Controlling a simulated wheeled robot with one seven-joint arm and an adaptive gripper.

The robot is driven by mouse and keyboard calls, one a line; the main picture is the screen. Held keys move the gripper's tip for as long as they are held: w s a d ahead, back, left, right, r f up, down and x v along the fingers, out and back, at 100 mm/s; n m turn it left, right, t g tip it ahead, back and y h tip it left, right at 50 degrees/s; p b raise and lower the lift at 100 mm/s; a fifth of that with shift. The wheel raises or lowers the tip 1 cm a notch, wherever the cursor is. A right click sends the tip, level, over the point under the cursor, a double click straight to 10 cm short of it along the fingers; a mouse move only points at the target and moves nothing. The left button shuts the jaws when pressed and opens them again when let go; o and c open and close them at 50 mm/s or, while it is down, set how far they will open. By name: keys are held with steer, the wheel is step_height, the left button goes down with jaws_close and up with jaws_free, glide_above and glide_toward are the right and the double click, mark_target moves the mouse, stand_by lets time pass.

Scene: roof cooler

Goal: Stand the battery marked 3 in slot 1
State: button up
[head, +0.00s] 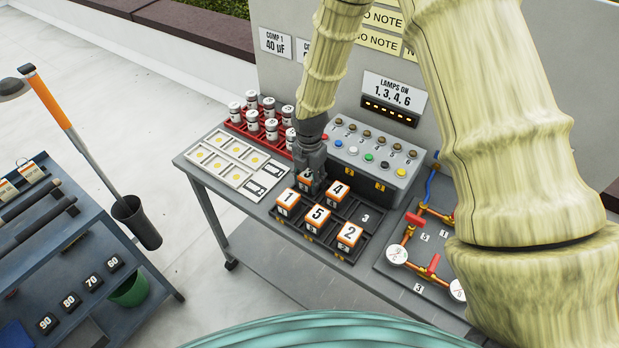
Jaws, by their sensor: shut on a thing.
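My gripper (311,172) points down over the back-left slot of the dark battery tray (366,228). It is shut on an orange-and-white battery (304,179), whose top mark is mostly hidden by the fingers. The battery is in or just above that back-left slot; I cannot tell if it touches the slot floor. The slot's own number is hidden. Battery 4 (338,189) stands to its right in the back row. Batteries 1 (288,198), 5 (317,216) and 2 (349,233) stand in the front row. The back-right slot, labelled 3 (366,217), is empty.
A grey button box (372,160) stands right behind the tray. A red rack (248,133) of white cylinders and a white card panel (226,164) lie to the left. A pipe board with gauges (420,262) is at right. A tool cart (75,260) stands at far left.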

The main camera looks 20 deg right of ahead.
mark_target(310, 173)
steer(key=shift+f, duration=0.1)
steer(key=o, duration=1.3)
steer(key=shift+c, duration=0.2)
steer(key=shift+r+b, duration=1.8)
steer(key=shift+r, duration=4.3)
